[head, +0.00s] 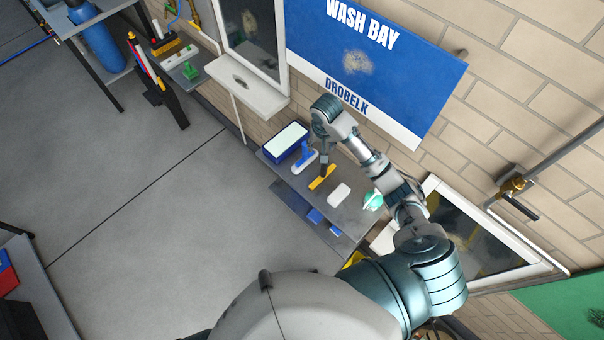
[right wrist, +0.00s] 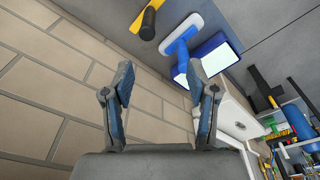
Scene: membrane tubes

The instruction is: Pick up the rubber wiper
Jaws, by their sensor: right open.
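A yellow tool with a black part, which looks to be the rubber wiper (head: 318,182), lies on the grey table below the wash bay sign. It also shows at the top edge of the right wrist view (right wrist: 148,22), cut off by the frame. My left gripper is not in view.
A blue tool with a pale head (head: 304,160) lies left of the wiper, beside a blue bin (head: 286,141). A white block (head: 339,194) and a green-and-white item (head: 372,200) lie right. Blue items (head: 315,215) lie near the table's front edge. The brick wall (head: 440,150) stands close behind.

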